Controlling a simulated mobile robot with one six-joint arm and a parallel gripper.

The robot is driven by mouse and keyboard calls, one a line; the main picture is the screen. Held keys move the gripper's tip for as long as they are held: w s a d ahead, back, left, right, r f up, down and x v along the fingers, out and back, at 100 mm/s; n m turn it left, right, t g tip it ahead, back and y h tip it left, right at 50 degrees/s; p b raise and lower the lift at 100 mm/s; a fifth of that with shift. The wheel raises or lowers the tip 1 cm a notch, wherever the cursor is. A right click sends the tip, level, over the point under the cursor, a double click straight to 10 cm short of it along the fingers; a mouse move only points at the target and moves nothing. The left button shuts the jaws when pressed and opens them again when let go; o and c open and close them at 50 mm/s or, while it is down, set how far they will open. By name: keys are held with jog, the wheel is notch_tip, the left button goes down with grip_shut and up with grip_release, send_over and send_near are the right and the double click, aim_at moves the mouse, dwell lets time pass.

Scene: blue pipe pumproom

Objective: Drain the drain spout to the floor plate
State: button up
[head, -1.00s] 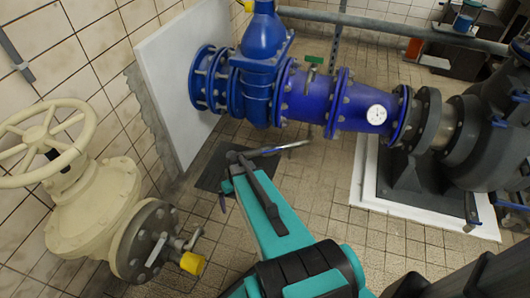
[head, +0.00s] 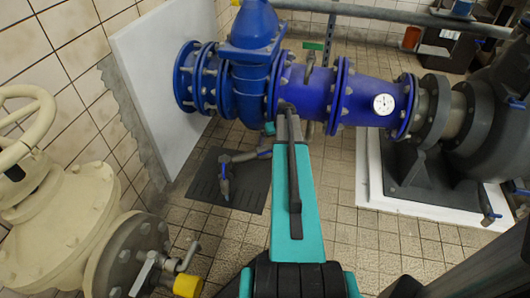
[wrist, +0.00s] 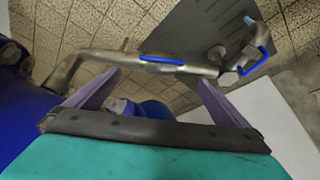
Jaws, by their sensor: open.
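The drain spout (head: 228,165) is a thin metal pipe with a bent end, low beside the big blue pipe. In the wrist view the drain spout (wrist: 185,68) runs across from the blue pipe on the left, with one blue lever on its straight part and another at its bent right end. The floor plate (head: 250,186) is dark grey, slotted and flat on the tiles under the bent end. The plate (wrist: 190,35) also fills the wrist view's upper middle. My gripper (wrist: 160,78) is open, its fingers spread near the straight pipe; contact cannot be told.
The big blue pipe (head: 315,92) with flanges and a gauge crosses above. A cream valve (head: 70,225) with a yellow-capped fitting stands at left. A grey pump (head: 485,125) stands at right. Tiled floor (head: 370,245) is clear between.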

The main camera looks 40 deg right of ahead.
aim_at(270, 152)
jog(key=shift+w+a, duration=0.15)
jog(key=shift+w, duration=0.1)
jog(key=b+x, duration=0.3)
jog(key=x, duration=1)
jog(key=shift+w+a+f+b, duration=0.1)
jog(key=shift+f+b, duration=0.3)
jog(key=shift+f, duration=0.05)
jog(key=c, duration=0.7)
jog(key=shift+d+r, duration=0.1)
jog(key=shift+d, duration=0.2)
jog(key=shift+a, duration=0.15)
jog(key=shift+c, duration=0.2)
